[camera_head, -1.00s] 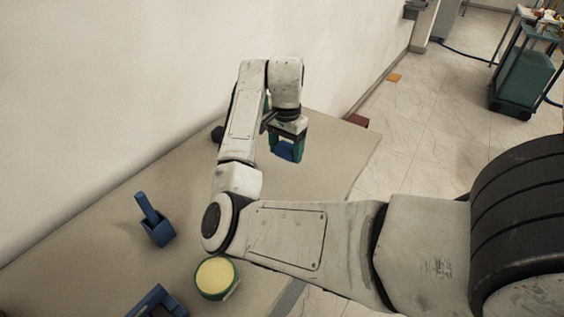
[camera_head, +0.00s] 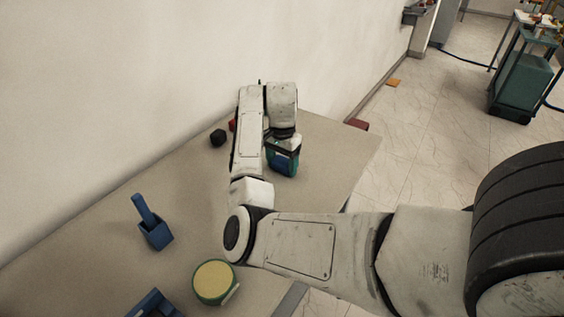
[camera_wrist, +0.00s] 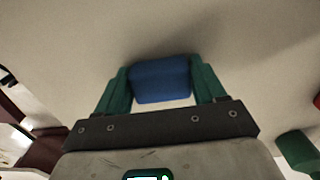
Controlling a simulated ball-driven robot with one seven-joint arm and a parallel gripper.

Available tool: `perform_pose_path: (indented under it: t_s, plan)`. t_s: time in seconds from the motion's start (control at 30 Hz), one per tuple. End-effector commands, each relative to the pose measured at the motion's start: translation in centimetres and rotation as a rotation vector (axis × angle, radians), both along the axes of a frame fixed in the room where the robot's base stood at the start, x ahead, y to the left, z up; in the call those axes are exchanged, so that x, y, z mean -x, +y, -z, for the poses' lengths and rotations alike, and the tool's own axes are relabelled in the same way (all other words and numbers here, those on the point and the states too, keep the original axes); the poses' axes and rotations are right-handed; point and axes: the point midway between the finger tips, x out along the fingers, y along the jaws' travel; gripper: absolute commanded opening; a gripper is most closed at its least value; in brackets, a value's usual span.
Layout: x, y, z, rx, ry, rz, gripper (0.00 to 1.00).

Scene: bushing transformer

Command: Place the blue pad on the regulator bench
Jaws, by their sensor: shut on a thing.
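The blue pad (camera_wrist: 161,79) sits between the two green fingers of my gripper (camera_wrist: 162,82) in the wrist view, with a finger against each side. In the head view my gripper (camera_head: 283,160) is over the far part of the beige bench (camera_head: 325,150), near its right edge, and the blue pad (camera_head: 282,164) shows low between the fingers. The gripper is shut on the pad. I cannot tell whether the pad touches the bench top.
A dark block (camera_head: 217,137) and a red thing (camera_head: 232,126) lie near the wall, left of my arm. A blue holder with a handle (camera_head: 154,230), a green round tub with a yellow top (camera_head: 213,282) and another blue thing (camera_head: 155,305) are on the near bench.

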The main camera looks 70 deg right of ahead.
Motion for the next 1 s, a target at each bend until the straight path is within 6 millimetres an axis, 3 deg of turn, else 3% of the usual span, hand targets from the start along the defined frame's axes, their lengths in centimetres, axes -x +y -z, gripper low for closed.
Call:
perform_pose_path:
  t_s: [0.03,0.07,0.3,0.67,0.83,1.0]
  plan:
    - [0.0,0.0,0.2,0.0,0.001,0.0,0.45]
    - [0.0,0.0,0.2,0.0,0.001,0.0,0.71]
    - [0.0,0.0,0.2,0.0,0.001,0.0,0.94]
    - [0.0,0.0,-0.4,0.0,-0.001,0.0,0.95]
    - [0.0,-0.1,-3.0,0.003,-0.003,0.001,0.95]
    - [-0.2,0.0,-7.1,0.0,-0.006,0.001,0.95]
